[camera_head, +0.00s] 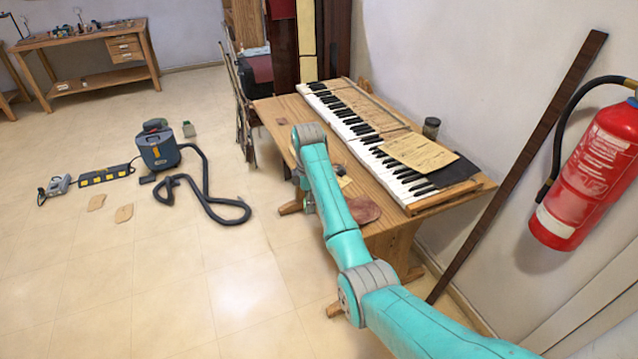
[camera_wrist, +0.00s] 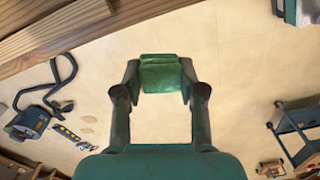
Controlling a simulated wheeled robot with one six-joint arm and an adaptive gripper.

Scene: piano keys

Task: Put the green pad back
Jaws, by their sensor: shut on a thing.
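My gripper (camera_wrist: 160,82) is shut on the green pad (camera_wrist: 162,72) in the wrist view. The pad is a small block held between the two fingertips, with tiled floor behind it. In the head view my arm reaches over the near side of the wooden table (camera_head: 285,112); the gripper and the pad cannot be made out there. The piano keyboard (camera_head: 370,140) lies along the table. A table edge (camera_wrist: 60,35) shows at the top left of the wrist view, apart from the pad.
A paper sheet (camera_head: 419,151), a dark sheet (camera_head: 457,172) and a jar (camera_head: 431,127) are at the keyboard's right end. A reddish-brown cloth (camera_head: 363,210) lies at the table's near edge. A vacuum cleaner (camera_head: 158,149) stands on the floor. A fire extinguisher (camera_head: 585,175) hangs at right.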

